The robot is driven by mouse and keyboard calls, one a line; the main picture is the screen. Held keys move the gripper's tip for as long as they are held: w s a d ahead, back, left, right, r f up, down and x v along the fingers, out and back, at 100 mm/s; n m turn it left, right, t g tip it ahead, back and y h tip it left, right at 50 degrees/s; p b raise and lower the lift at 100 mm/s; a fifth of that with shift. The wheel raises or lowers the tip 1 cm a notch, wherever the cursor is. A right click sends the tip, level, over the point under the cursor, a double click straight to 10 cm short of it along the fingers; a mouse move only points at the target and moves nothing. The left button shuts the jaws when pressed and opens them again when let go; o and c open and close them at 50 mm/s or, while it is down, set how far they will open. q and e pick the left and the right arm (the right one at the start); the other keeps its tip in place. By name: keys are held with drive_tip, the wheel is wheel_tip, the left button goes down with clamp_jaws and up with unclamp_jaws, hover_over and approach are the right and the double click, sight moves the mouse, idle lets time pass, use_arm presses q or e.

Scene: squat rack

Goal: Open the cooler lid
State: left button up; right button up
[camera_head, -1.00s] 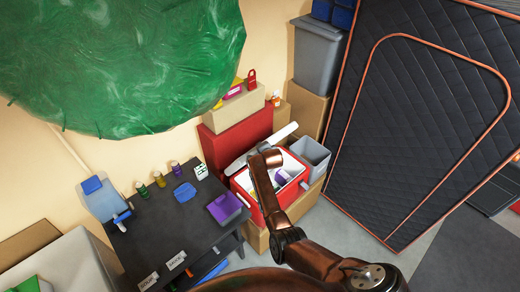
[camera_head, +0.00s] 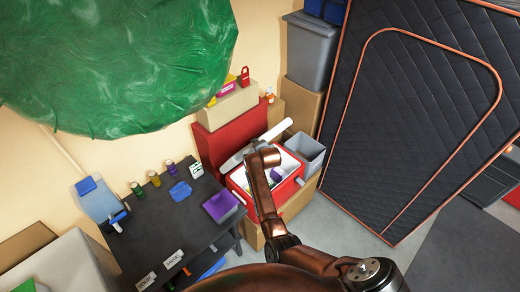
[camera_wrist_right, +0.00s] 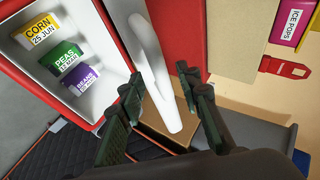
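The red cooler (camera_head: 298,190) stands below my right arm, with its white inside in view. In the right wrist view the cooler (camera_wrist_right: 95,40) shows at the left, holding tubs labelled corn (camera_wrist_right: 40,33), peas (camera_wrist_right: 63,58) and beans (camera_wrist_right: 82,78). The white lid (camera_head: 282,130) is raised and shows nearly edge-on at the cooler's back. In the wrist view the lid (camera_wrist_right: 150,50) runs between the two fingers of my right gripper (camera_wrist_right: 158,82), which are spread apart with gaps beside it. My right arm hides part of the lid and cooler in the head view. My left gripper is out of view.
A red box (camera_head: 230,138) with a beige box (camera_head: 228,108) on top stands close behind the lid. A grey bin (camera_head: 305,150) is right of the cooler. A dark table (camera_head: 165,215) is at the left, and a large quilted black panel (camera_head: 410,120) at the right.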

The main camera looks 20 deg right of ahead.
drive_tip(key=v, duration=0.8)
drive_tip(key=s+a+f+n+g+b, duration=0.1)
drive_tip(key=s+f+n+b, duration=0.15)
drive_tip(key=f, duration=0.95)
drive_tip(key=s+a+f+n+g+b, duration=0.1)
drive_tip(key=s+f+n+b, duration=0.2)
drive_tip(key=f, duration=0.9)
drive_tip(key=s+f+n+g+y+b, duration=0.1)
drive_tip(key=s+f+n+b, duration=0.1)
drive_tip(key=s+f, duration=0.9)
drive_tip(key=s+f+n+g+b, duration=0.1)
drive_tip(key=s+f+n+g, duration=0.15)
drive_tip(key=s+f, duration=0.75)
drive_tip(key=s+f+n+g+b, duration=0.1)
drive_tip(key=s+f+n+b, duration=0.3)
drive_tip(key=s+f, duration=1.3)
drive_tip(key=s+d+f+n+g+b, duration=0.1)
drive_tip(key=s+f, duration=0.5)
drive_tip(key=s, duration=0.6)
drive_tip(key=s+d+f+n+g+b, duration=0.1)
drive_tip(key=s+f, duration=0.5)
drive_tip(key=s, duration=0.6)
drive_tip(key=shift+s+n+g+b, duration=0.3)
drive_tip(key=shift+n+g+b, duration=0.2)
drive_tip(key=shift+n, duration=0.4)
drive_tip(key=shift+f, duration=0.1)
